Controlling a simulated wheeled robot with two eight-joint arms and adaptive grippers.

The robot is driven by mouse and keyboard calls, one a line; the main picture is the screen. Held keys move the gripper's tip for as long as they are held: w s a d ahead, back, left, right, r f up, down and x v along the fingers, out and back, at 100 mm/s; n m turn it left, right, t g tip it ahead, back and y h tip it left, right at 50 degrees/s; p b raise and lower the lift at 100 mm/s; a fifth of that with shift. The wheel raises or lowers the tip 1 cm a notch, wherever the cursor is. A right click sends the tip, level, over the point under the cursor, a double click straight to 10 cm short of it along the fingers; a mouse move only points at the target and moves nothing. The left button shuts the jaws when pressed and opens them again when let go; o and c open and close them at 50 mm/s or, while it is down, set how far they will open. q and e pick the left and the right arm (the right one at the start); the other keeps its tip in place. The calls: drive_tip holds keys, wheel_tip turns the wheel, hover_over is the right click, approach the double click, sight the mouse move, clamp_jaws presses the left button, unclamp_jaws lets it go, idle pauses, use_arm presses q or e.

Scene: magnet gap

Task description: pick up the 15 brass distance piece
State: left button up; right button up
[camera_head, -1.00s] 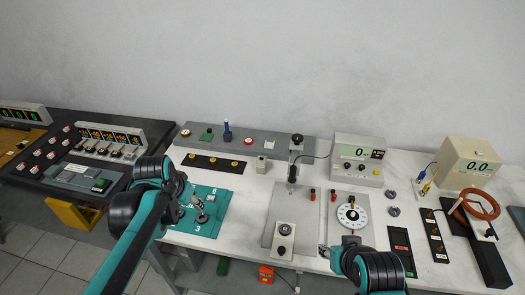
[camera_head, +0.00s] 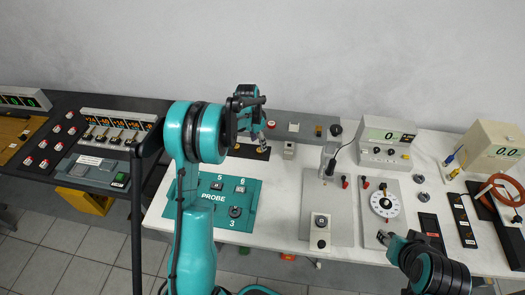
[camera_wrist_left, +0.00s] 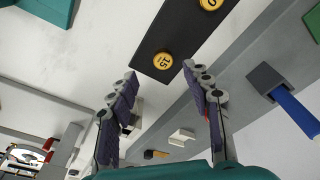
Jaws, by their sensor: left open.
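The round brass distance piece marked 15 (camera_wrist_left: 163,60) sits at the end of a black strip (camera_wrist_left: 150,36) in the left wrist view. In the head view a brass piece at the strip's right end (camera_head: 262,150) shows just below my left gripper (camera_head: 261,140); its number is too small to read there. In the left wrist view the two fingers of my left gripper (camera_wrist_left: 160,74) are apart, with nothing between them, and the 15 piece shows just beyond the fingertips. My right gripper (camera_head: 386,238) is low at the bench's front; its jaws are unclear.
Another brass piece (camera_wrist_left: 209,4) sits farther along the strip. A small grey block (camera_head: 289,150) stands right of the strip. A teal probe board (camera_head: 225,205) lies in front, and a grey shelf (camera_head: 305,122) runs behind. A blue-handled tool (camera_wrist_left: 295,110) stands in a dark holder.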

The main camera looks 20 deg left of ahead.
sight(259, 150)
use_arm(q)
drive_tip(key=f+b, duration=0.1)
drive_tip(key=f, duration=0.1)
drive_tip(key=w+f+b, duration=0.1)
drive_tip(key=f, duration=0.2)
drive_tip(key=shift+r, duration=0.1)
clamp_jaws()
drive_tip(key=shift+r, duration=0.15)
